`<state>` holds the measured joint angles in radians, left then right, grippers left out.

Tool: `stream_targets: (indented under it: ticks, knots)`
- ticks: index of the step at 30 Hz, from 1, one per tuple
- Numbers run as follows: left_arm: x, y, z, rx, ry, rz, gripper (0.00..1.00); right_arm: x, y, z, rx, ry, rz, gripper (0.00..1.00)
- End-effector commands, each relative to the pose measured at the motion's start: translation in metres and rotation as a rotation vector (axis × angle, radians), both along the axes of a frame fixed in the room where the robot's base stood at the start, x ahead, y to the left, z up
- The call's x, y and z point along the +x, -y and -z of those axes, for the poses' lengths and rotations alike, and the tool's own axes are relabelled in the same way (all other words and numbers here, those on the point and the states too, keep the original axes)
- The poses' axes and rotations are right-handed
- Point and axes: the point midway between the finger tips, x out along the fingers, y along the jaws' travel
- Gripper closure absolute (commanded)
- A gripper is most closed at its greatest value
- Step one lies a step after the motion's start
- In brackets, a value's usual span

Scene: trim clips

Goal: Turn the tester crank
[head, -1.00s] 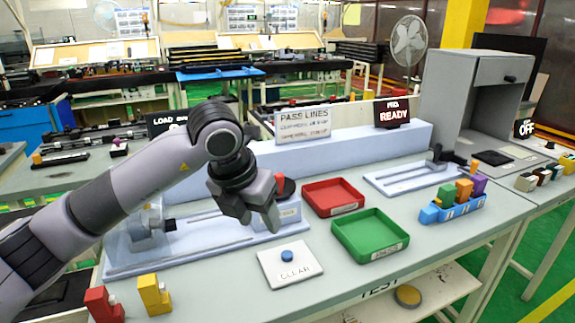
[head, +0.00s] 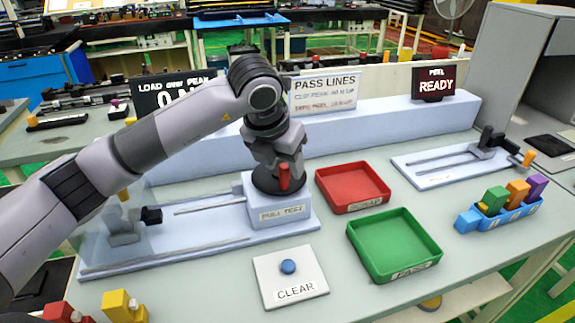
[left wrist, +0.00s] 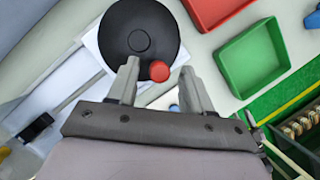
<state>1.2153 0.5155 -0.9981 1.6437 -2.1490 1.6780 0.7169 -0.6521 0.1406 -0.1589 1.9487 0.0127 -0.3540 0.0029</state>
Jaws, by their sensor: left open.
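The tester crank is a black disc (left wrist: 137,38) with a red upright handle (head: 284,177), on top of the white pull test block (head: 279,212). My left gripper (head: 277,168) is directly above the disc, pointing down. In the left wrist view the gripper (left wrist: 160,85) is open, and the red handle knob (left wrist: 159,71) shows between its fingertips, nearer the left finger. I cannot tell whether either finger touches the handle. My right gripper is not in view.
A red tray (head: 352,187) and a green tray (head: 394,246) lie right of the tester. A clear button plate (head: 290,278) is in front. A blue rack (head: 501,216) with colored clips stands at the right. A pass lines sign (head: 325,94) stands behind.

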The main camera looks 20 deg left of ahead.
Motion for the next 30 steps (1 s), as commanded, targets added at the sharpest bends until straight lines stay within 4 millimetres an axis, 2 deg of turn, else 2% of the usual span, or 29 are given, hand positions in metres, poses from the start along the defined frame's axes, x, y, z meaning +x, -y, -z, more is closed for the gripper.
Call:
stream_targets:
  ticks: [7,17,21,22,30]
  knots:
    - [0.011,0.002,0.026,0.0,-0.001,0.0,0.5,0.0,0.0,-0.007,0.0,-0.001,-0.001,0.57]
    - [0.012,0.003,0.031,0.0,0.0,0.001,0.5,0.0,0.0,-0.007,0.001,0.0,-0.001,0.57]
    - [0.012,0.003,0.031,0.0,0.0,0.001,0.95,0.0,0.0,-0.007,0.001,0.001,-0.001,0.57]
    - [0.012,0.003,0.031,0.0,0.001,0.001,1.0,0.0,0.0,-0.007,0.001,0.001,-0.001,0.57]
    - [0.012,0.002,0.031,0.0,0.002,0.016,1.0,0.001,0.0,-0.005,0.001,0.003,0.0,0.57]
